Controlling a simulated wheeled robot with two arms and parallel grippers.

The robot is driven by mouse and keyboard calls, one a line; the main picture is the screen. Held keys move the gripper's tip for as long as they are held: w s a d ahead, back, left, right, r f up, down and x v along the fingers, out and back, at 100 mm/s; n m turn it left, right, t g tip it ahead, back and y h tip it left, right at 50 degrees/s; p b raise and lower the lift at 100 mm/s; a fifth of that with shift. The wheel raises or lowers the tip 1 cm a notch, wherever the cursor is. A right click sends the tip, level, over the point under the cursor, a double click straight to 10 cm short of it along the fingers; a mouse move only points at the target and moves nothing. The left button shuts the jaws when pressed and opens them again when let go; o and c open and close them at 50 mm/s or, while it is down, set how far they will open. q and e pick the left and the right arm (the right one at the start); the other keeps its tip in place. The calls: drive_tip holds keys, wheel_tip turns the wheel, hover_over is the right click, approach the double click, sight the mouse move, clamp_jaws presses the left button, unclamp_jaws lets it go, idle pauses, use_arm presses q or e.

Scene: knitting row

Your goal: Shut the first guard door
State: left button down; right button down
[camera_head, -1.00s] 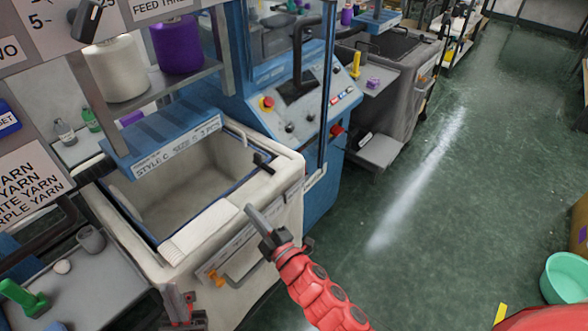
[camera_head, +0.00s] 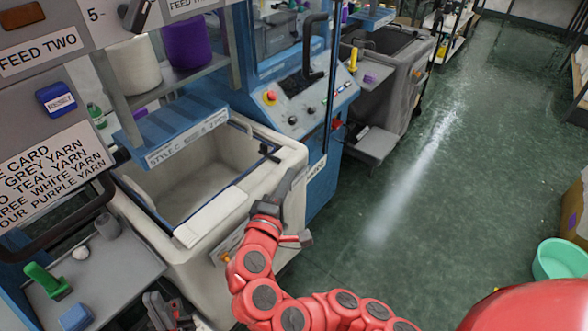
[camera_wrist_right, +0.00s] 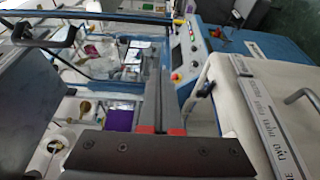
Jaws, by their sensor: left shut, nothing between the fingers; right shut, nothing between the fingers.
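A clear guard door with a blue frame and a dark upright handle (camera_head: 313,45) stands at the machine behind the cream bin. I cannot tell whether it is fully open or partly open. Another dark bar handle (camera_head: 45,235) is at the left, by the nearer machine; a dark handle also shows at upper left in the right wrist view (camera_wrist_right: 48,38). My right gripper (camera_head: 286,183) is shut and empty, over the bin's front right side, apart from the door handle. Its shut fingers show in the right wrist view (camera_wrist_right: 163,70). My left gripper (camera_head: 165,310) is shut and empty at the bottom left.
The cream bin (camera_head: 245,205) stands open and empty below a blue shelf edge (camera_head: 175,130). A control panel (camera_head: 300,100) with a red button is behind it. A grey side table (camera_head: 100,265) holds small items.

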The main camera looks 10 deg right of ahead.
drive_tip(key=p, duration=0.4)
approach(318, 140)
drive_tip(key=w, duration=0.4)
drive_tip(key=shift+w+d+r+p, duration=0.1)
drive_tip(key=shift+w+d+p, duration=0.1)
drive_tip(key=shift+d+p, duration=0.25)
drive_tip(key=shift+w+d+r+p, duration=0.1)
drive_tip(key=shift+w+d+p, duration=0.2)
drive_tip(key=shift+d, duration=0.2)
drive_tip(key=shift+d+f, duration=0.15)
drive_tip(key=shift+d, duration=0.45)
drive_tip(key=shift+f, duration=0.1)
